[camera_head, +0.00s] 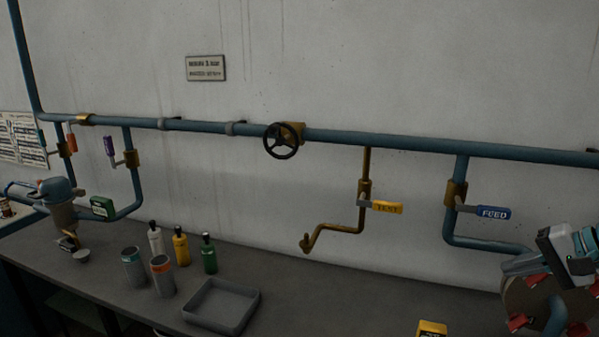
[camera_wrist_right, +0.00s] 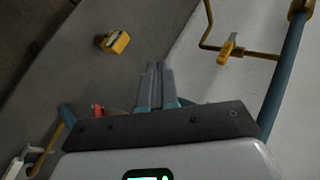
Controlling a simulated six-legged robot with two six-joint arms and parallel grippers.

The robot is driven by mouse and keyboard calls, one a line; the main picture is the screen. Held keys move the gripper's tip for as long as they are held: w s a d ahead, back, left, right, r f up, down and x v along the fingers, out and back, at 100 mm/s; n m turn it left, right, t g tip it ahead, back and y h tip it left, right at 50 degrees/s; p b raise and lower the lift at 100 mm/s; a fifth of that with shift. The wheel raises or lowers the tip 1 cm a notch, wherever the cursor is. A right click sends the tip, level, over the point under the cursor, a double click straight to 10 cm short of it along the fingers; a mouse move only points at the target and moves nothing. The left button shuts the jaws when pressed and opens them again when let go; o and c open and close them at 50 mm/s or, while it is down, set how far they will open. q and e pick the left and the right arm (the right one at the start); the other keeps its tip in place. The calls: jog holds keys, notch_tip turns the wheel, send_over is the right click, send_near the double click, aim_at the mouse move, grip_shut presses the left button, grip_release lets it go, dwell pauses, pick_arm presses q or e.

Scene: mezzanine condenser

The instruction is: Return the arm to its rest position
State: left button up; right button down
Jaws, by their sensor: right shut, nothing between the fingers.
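My right gripper (camera_head: 512,264) is at the lower right of the head view, in front of a round brown flange with red clamps (camera_head: 519,322). In the right wrist view its two grey fingers (camera_wrist_right: 155,85) lie together with nothing between them. The fingers point out over the bench and touch nothing that I can see. The flange is partly hidden behind my right wrist. My left gripper and arm are not in view.
A blue pipe (camera_head: 340,136) with a black handwheel (camera_head: 281,141) runs along the wall. Yellow TEST (camera_head: 387,207) and blue FEED (camera_head: 493,212) levers hang below.

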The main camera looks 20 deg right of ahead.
jog(key=w+a+f+g, duration=0.1)
jog(key=w+a+f, duration=0.3)
jog(key=f, duration=0.6)
jog(key=w+a+f+n+g, duration=0.15)
jog(key=a+f, duration=0.35)
jog(key=f, duration=0.5)
jog(key=w+a+f+g, duration=0.25)
jog(key=a+f, duration=0.25)
jog(key=f, duration=0.5)
jog(key=s+a+f+n+g, duration=0.1)
jog(key=s+a+f+n, duration=0.1)
jog(key=a+f, duration=0.5)
jog(key=s+a+f+n+g, duration=0.1)
jog(key=s+a+f+n, duration=0.15)
jog(key=a+f, duration=0.45)
jog(key=s+a+f+n, duration=0.1)
jog(key=s+a+n, duration=0.1)
jog(key=s+a, duration=0.4)
jog(key=s+a+f+n+g, duration=0.1)
jog(key=s+a+f+n, duration=0.1)
jog(key=s+a, duration=0.4)
jog(key=a+n, duration=0.1)
jog(key=a, duration=0.2)
jog(key=shift+s+a+f, duration=0.2)
jog(key=shift+s+a, duration=0.15)
jog(key=shift+s+d, duration=0.1)
jog(key=shift+d, duration=0.05)
